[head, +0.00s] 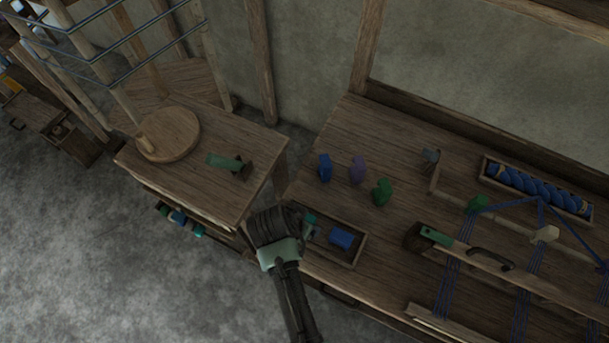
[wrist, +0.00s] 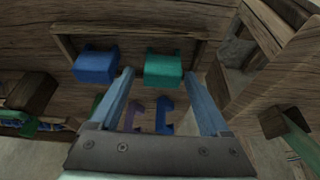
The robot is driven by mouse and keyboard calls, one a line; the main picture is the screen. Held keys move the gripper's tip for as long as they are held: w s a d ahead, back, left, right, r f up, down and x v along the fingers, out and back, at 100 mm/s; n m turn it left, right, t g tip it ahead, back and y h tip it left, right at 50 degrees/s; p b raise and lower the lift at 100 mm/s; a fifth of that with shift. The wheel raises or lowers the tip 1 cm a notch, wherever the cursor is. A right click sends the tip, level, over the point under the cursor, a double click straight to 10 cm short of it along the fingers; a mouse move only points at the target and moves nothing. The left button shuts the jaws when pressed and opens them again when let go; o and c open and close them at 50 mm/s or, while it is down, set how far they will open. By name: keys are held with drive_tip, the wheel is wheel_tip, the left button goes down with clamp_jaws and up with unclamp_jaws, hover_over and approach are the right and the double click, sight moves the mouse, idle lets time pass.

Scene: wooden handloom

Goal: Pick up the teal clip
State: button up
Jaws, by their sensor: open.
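The teal clip (wrist: 163,69) sits in the shallow wooden tray, right of a blue clip (wrist: 95,67) in the wrist view. In the head view the teal clip (head: 309,219) is partly hidden by my gripper (head: 302,228), and the blue clip (head: 341,238) lies to its right. My gripper (wrist: 158,76) is open and empty, its two fingers pointing toward the tray. In the wrist view the teal clip appears between the fingertips, nearer the right one. The exact gap to it cannot be told.
The tray (head: 352,257) has raised walls around the clips. Behind it stand blue (head: 325,167), purple (head: 357,170) and green (head: 381,191) pieces. A green-handled tool (head: 226,163) lies on the left stand. The loom beam (head: 490,262) with blue threads is to the right.

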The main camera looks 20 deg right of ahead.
drive_tip(key=shift+w+x, duration=0.15)
drive_tip(key=shift+x, duration=1.1)
drive_tip(key=shift+w+x, duration=0.15)
drive_tip(key=shift+x, duration=1.15)
drive_tip(key=shift+r, duration=0.1)
drive_tip(key=c, duration=1.1)
drive_tip(key=shift+r, duration=0.15)
wheel_tip(320, 180, up, 10)
drive_tip(key=shift+f, duration=0.15)
